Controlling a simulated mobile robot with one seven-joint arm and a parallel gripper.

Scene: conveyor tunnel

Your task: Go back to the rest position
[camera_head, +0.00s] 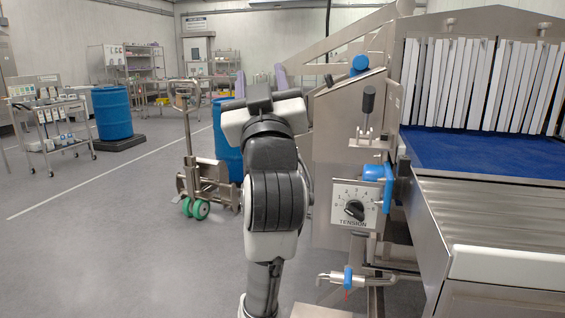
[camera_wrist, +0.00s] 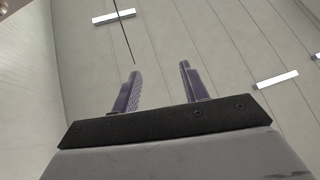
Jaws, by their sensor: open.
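My gripper (camera_wrist: 159,67) shows in the wrist view with its two purple fingers apart and nothing between them. Behind the fingers that view shows the pale panelled ceiling with bright lamps (camera_wrist: 277,79), so the gripper points upward. In the head view my gripper (camera_head: 260,72) stands at the top of my raised arm, left of the conveyor machine (camera_head: 345,110). Its purple fingers rise on both sides of the dark wrist housing. The arm hides part of the machine's left side and the floor behind.
The machine carries a tension dial (camera_head: 354,210), a black-knobbed lever (camera_head: 368,103) and a blue belt (camera_head: 480,148) under white strip curtains (camera_head: 483,85). A drum trolley (camera_head: 197,170) with a blue drum (camera_head: 226,140) stands behind my arm. Another blue drum (camera_head: 112,112) and a cart (camera_head: 52,125) stand left. Floor at left is clear.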

